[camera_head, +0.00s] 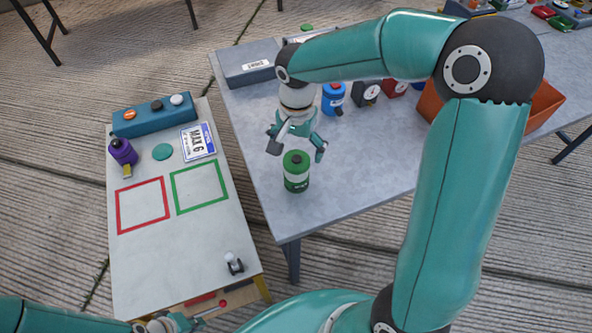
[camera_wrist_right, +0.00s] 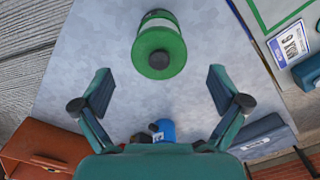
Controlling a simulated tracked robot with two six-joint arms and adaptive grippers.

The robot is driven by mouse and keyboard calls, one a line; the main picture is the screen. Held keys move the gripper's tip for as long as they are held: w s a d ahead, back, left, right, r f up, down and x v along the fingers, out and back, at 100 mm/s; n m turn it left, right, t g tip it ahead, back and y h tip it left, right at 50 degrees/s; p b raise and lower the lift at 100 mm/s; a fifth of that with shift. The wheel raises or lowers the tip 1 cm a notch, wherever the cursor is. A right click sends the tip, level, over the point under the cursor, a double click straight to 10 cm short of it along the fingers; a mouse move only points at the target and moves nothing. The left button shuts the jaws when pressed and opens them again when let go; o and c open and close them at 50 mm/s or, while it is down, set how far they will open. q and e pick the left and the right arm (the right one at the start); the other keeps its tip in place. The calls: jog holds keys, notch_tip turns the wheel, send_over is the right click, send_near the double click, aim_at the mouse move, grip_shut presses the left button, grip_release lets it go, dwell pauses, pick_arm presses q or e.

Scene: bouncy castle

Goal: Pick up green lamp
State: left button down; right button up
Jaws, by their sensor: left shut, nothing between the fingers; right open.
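The green lamp (camera_head: 296,172) is a short green cylinder with a pale band and a dark knob on top. It stands upright near the front left corner of the grey table (camera_head: 350,190). My right gripper (camera_head: 296,150) is open just above and behind it in the head view. In the right wrist view the lamp (camera_wrist_right: 160,48) lies ahead of the spread fingers (camera_wrist_right: 160,90), centred between them and apart from both. My left gripper (camera_head: 195,318) is low at the bottom edge of the head view, shut and empty, away from the lamp.
A grey box (camera_head: 247,63) is at the back left. The low white table (camera_head: 190,245) holds red and green outlined squares, a purple lamp (camera_head: 122,152) and a small switch (camera_head: 233,263).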

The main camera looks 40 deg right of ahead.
aim_at(296, 158)
jog(key=shift+a+f+p, duration=0.1)
jog(key=shift+f+p, duration=0.35)
jog(key=shift+f, duration=2.65)
jog(key=c, duration=1.6)
